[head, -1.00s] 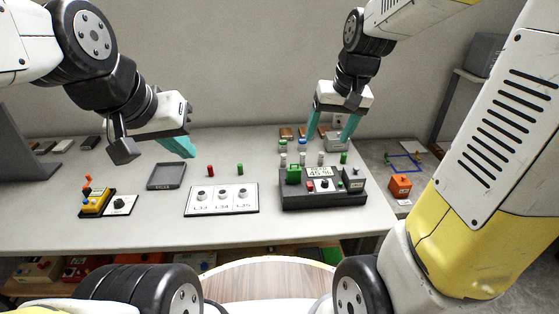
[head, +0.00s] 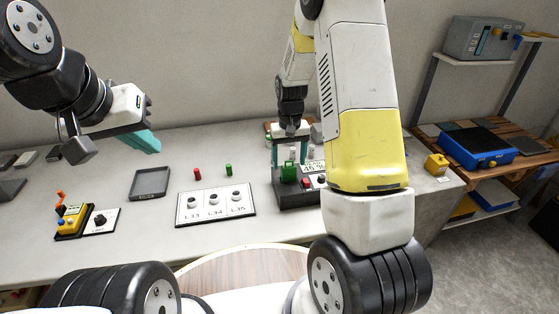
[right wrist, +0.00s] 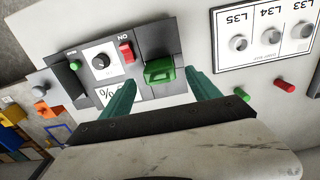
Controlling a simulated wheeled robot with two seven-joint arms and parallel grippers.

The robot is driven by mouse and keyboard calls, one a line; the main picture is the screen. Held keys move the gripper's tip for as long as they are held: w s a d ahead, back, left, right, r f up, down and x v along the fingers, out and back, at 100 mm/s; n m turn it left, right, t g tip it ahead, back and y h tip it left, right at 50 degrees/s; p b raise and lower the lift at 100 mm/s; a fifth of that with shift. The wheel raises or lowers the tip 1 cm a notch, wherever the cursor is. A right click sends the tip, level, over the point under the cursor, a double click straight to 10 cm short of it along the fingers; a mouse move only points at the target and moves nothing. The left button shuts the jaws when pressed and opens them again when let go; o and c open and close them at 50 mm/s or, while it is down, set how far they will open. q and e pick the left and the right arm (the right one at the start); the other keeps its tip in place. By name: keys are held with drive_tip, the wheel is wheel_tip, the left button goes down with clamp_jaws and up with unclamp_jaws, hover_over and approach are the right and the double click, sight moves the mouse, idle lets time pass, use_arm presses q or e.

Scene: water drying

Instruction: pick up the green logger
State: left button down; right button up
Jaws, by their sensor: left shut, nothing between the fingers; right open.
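The green logger (head: 289,172) is a small green block with a handle-like top. It sits on the left part of the black device (head: 290,200), and it also shows in the right wrist view (right wrist: 160,71). My right gripper (head: 289,156) is open and points down over the logger. In the right wrist view its teal fingertips (right wrist: 160,82) lie to either side of the logger, with no visible grip on it. My right arm hides the right part of the device in the head view. My left gripper (head: 151,147) is shut and empty, above the table at the left.
A white plate (head: 216,216) with sockets L33, L34 and L35 lies left of the device. A red peg (head: 197,174) and a green peg (head: 229,170) stand behind it. A grey tray (head: 150,183) and a yellow device (head: 72,219) are further left. Shelving holds a blue case (head: 478,148).

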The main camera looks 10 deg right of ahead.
sight(289, 168)
wheel_tip(289, 168, down, 4)
drive_tip(key=shift+s+r, duration=0.1)
drive_tip(key=shift+s, duration=0.05)
clamp_jaws()
wheel_tip(289, 168, up, 10)
drive_tip(key=shift+f, duration=0.1)
drive_tip(key=shift+a, duration=0.1)
idle(0.5)
